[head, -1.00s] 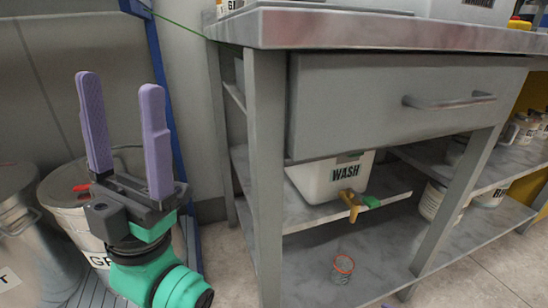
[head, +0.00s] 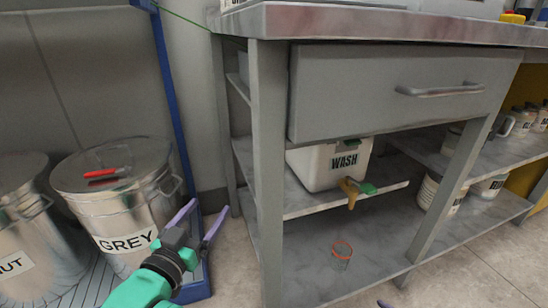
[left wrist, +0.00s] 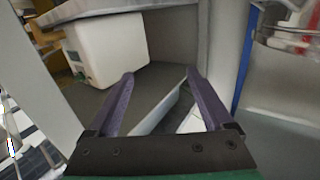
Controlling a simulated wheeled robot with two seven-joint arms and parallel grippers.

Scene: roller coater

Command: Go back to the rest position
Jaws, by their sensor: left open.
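My left gripper (head: 211,204) is low in front of the bench's left leg in the head view, beside the GREY drum. Its purple fingers are spread, with nothing between them. In the left wrist view the open fingers (left wrist: 160,72) point towards a shelf and a white tub. A small purple sliver (head: 385,304) at the bottom edge of the head view looks like a fingertip of my right gripper; the rest of it is out of view.
The metal bench (head: 262,180) has a shut drawer (head: 390,95). Below are the WASH tub (head: 315,165) with a tap and an orange-rimmed clear cup (head: 342,255). The GREY drum (head: 115,205) stands at left, a red-handled item (head: 105,173) on its lid. Floor at right is clear.

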